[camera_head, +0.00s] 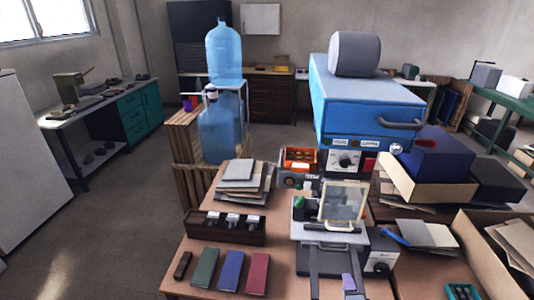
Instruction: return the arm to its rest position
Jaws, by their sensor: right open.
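My right gripper (332,280) appears to be the dark two-pronged shape at the bottom centre, in front of the press. Its prongs stand apart with no object clearly held, though it is hard to separate from the machine's dark parts. My left gripper is not in view. Green (205,268), blue (230,270) and red (258,273) covers lie in a row at the table's front left. The press has a blue head (355,100) with a grey cylinder (355,54) on top.
A dark wooden rack (225,229) with metal pieces stands behind the covers, and a stack of boards (240,185) behind that. A control box (381,262) and open cartons (482,258) crowd the right. Water bottles (223,54) stand at the back. The floor at left is clear.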

